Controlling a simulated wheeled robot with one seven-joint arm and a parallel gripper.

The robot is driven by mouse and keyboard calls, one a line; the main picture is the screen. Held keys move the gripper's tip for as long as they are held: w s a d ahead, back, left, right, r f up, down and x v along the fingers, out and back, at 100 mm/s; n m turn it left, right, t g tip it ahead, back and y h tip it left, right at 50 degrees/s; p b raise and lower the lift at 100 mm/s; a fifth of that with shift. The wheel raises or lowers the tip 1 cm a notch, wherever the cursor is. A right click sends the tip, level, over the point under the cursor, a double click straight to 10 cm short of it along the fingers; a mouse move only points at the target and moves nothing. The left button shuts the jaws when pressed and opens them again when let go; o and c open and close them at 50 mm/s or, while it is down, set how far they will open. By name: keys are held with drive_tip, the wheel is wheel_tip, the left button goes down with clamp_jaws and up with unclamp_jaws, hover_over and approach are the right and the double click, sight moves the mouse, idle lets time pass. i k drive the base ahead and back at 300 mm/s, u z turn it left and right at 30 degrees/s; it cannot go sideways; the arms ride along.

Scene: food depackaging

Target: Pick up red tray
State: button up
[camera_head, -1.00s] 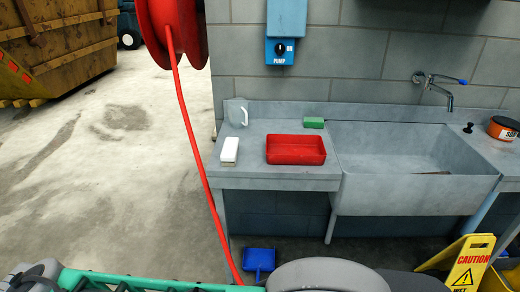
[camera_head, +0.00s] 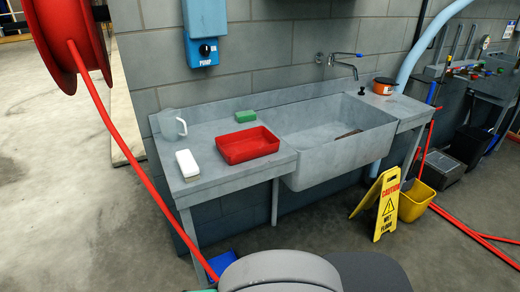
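The red tray (camera_head: 247,146) is a shallow rectangular tray with raised walls, and it looks empty. It sits flat on the grey counter (camera_head: 215,186), left of the sink, close to the counter's front edge. My gripper is not in view. A rounded grey part at the bottom centre looks like my own body.
On the counter, a white brush or block (camera_head: 187,164), a clear jug (camera_head: 172,125) and a green sponge (camera_head: 245,115) surround the tray. The sink (camera_head: 335,150) is right. A caution sign (camera_head: 385,205), yellow bucket (camera_head: 415,202) and red hose (camera_head: 140,170) stand around.

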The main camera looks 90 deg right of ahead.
sight(236, 148)
drive_tip(key=z, duration=0.85)
drive_tip(key=i, duration=0.7)
drive_tip(key=z, duration=0.85)
